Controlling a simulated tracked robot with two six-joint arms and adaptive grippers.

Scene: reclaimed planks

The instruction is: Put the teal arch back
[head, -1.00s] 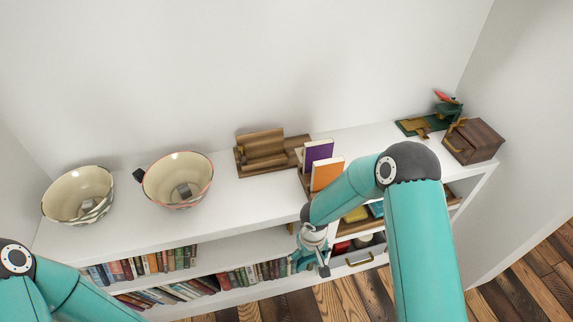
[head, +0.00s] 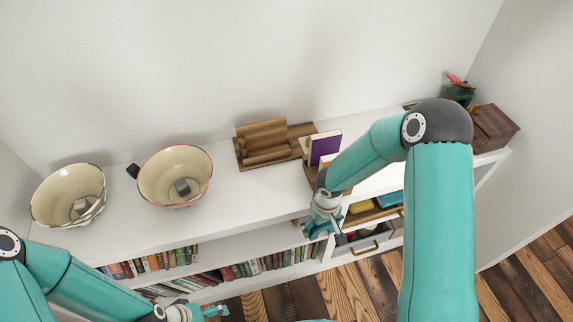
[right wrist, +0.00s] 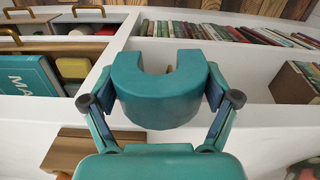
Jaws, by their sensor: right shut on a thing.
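The teal arch (right wrist: 158,98), a thick U-shaped block, is between the fingers of my right gripper (right wrist: 160,100) in the right wrist view. The gripper is shut on it, with its open side toward the top of the picture. In the head view my right gripper (head: 320,226) hangs at the front edge of the shelf top, left of the open drawers. I cannot tell the arch from the teal fingers there. My left gripper (head: 205,312) is at the bottom edge, low in front of the bookshelf; its opening is unclear.
Two bowls (head: 68,197) (head: 175,176) stand on the white shelf top (head: 240,203). A wooden rack (head: 262,143), a purple book (head: 325,146) and a wooden box (head: 494,127) stand further right. Open drawers (head: 365,246) hold coloured items. Books (head: 262,265) fill the lower shelves.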

